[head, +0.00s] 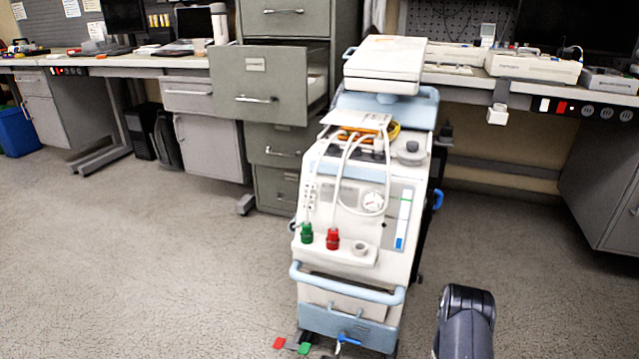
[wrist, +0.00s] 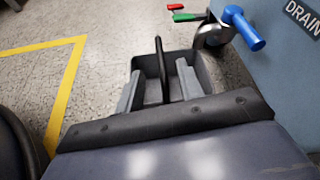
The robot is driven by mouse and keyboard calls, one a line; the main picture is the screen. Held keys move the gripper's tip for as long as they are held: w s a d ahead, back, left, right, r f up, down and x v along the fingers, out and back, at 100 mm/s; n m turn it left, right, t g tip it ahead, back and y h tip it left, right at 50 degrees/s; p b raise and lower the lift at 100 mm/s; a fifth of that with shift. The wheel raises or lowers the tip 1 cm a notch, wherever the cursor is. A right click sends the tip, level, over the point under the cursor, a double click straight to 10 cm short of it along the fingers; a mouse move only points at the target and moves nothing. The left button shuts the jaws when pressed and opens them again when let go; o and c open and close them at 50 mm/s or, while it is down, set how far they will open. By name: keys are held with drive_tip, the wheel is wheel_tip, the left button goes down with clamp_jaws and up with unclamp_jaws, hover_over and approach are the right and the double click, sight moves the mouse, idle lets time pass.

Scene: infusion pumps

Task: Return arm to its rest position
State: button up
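In the wrist view my gripper (wrist: 160,85) shows at the centre. Its two grey fingers stand apart, with a thin dark upright piece between them that touches neither; I cannot tell what that piece is. Nothing is visibly gripped. The gripper hangs low over the floor beside a blue panel marked DRAIN (wrist: 300,18). A blue lever (wrist: 243,27) and a caster (wrist: 212,34) are just beyond it to the right. In the head view only a dark link of my arm (head: 465,322) shows at the lower right; the gripper is out of that picture.
A white and pale-blue medical machine (head: 345,245) stands close to my arm, with red (head: 279,343) and green (head: 304,348) pedals at its base. Behind it, a filing cabinet drawer (head: 262,85) is pulled open. The floor (head: 130,260) to the left is clear.

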drive_tip(key=b+x, duration=0.3)
drive_tip(key=x, duration=0.5)
drive_tip(key=shift+a+f, duration=0.25)
drive_tip(key=shift+a, duration=0.05)
drive_tip(key=shift+r, duration=0.5)
drive_tip(key=shift+d+f, duration=0.1)
drive_tip(key=shift+d+f, duration=0.1)
drive_tip(key=shift+f, duration=0.1)
drive_tip(key=p+v, duration=0.5)
drive_tip(key=v, duration=0.6)
drive_tip(key=b+x, duration=0.5)
drive_tip(key=x, duration=0.6)
drive_tip(key=shift+a+f, duration=0.3)
drive_tip(key=shift+f, duration=0.05)
drive_tip(key=shift+w+d+r, duration=0.1)
drive_tip(key=shift+r, duration=0.65)
drive_tip(key=shift+s+a+f, duration=0.1)
drive_tip(key=shift+s+a, duration=0.05)
drive_tip(key=shift+s, duration=0.3)
drive_tip(key=shift+s+a, duration=0.15)
drive_tip(key=shift+s, duration=0.3)
